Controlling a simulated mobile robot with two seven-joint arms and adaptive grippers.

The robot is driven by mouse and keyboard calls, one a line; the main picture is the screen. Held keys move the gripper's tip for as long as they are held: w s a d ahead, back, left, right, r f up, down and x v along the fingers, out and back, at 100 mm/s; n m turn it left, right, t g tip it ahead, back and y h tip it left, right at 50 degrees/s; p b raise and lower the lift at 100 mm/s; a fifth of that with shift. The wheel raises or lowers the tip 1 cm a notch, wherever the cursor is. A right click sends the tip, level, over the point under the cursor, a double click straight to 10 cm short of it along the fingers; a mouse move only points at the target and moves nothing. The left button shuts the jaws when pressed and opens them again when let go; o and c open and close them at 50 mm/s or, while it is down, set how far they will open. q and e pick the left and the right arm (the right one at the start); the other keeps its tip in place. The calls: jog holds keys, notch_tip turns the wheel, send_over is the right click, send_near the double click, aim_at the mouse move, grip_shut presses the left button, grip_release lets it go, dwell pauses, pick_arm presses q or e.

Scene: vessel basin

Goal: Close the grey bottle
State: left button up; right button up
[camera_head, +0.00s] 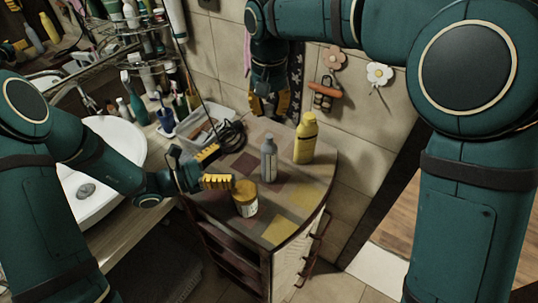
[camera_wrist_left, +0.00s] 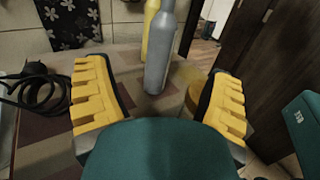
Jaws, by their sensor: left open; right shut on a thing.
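The grey bottle (camera_head: 268,160) stands upright on the patterned cabinet top (camera_head: 297,200). In the left wrist view the grey bottle (camera_wrist_left: 160,55) stands ahead between my finger pads, its top cut off by the frame. My left gripper (camera_head: 214,167) is open, left of the bottle, and not touching it. My right gripper (camera_head: 270,102) points down, behind and above the bottle near the wall. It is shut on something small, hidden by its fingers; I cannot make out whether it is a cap.
A yellow bottle (camera_head: 304,142) stands right of the grey bottle. A yellow-lidded jar (camera_head: 245,199) stands in front, close to my left gripper. A black cable (camera_head: 230,136) lies at the back left. A sink (camera_head: 108,160) and crowded shelf (camera_head: 135,28) are at left.

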aim_at(269, 151)
jog(key=shift+s+r, duration=0.15)
jog(key=shift+s, duration=0.2)
jog(key=shift+w, duration=0.1)
pick_arm(q)
jog(key=x, duration=1.2)
jog(key=shift+s+d, duration=0.1)
jog(key=shift+s, duration=0.1)
jog(key=c, duration=1.4)
jog(key=shift+r, duration=0.1)
pick_arm(e)
jog(key=shift+f, duration=2.55)
jog(key=shift+f, duration=0.9)
pick_arm(q)
grip_shut()
pick_arm(e)
jog(key=shift+f, duration=0.55)
